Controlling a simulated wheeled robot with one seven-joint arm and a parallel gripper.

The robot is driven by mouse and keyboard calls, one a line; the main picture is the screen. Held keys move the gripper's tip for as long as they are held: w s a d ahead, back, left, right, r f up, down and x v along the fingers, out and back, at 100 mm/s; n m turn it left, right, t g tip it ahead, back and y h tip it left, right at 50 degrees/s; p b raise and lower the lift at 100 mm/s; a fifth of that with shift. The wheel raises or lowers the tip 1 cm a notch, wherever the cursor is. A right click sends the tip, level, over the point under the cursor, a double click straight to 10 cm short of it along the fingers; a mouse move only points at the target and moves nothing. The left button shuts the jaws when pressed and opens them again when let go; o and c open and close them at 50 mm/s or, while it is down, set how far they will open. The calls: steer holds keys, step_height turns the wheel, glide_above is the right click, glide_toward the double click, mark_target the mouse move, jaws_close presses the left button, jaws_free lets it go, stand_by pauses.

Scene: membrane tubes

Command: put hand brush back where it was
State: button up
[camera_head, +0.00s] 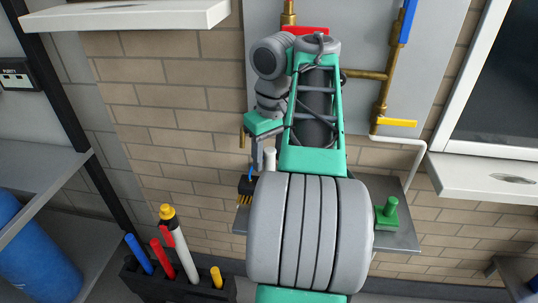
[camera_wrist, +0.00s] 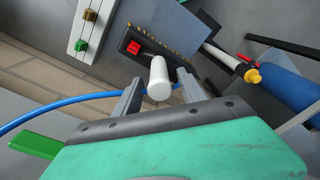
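The hand brush has a dark head with yellow bristles (camera_head: 246,189) and a pale handle (camera_head: 270,158). It is at the left end of a grey metal shelf (camera_head: 405,238) by the brick wall; whether it touches the shelf is unclear. In the wrist view the dark head (camera_wrist: 128,42) has a red part on it, and the white handle (camera_wrist: 159,80) points toward the camera. My gripper (camera_wrist: 158,84) is open, one finger on each side of the handle's end, with visible gaps. In the head view my gripper (camera_head: 257,152) points down above the brush, partly hidden.
A black holder (camera_head: 185,291) with several coloured tubes stands at lower left, near a blue barrel (camera_head: 38,250). A green fitting (camera_head: 386,212) is on the shelf's right. Brass pipework (camera_head: 381,92) runs behind my arm. A blue hose (camera_wrist: 60,104) crosses the wrist view.

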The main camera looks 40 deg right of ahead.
steer(key=shift+r, duration=0.1)
step_height(320, 180, up, 12)
steer(key=p, duration=1)
steer(key=w+a+f+t+y, duration=0.1)
steer(key=w+a+f, duration=0.15)
steer(key=a, duration=0.65)
steer(key=w+a+f, duration=0.2)
steer(key=a+f, duration=0.2)
steer(key=a, duration=0.4)
steer(key=s+a+f, duration=0.3)
steer(key=f, duration=0.2)
steer(key=s+a+f+n+h, duration=0.1)
steer(key=s+a+f, duration=0.2)
steer(key=a+f, duration=0.1)
steer(key=shift+f+n+t, duration=0.3)
steer(key=shift+f+t, duration=0.1)
steer(key=shift+f, duration=0.45)
steer(key=shift+c, duration=0.5)
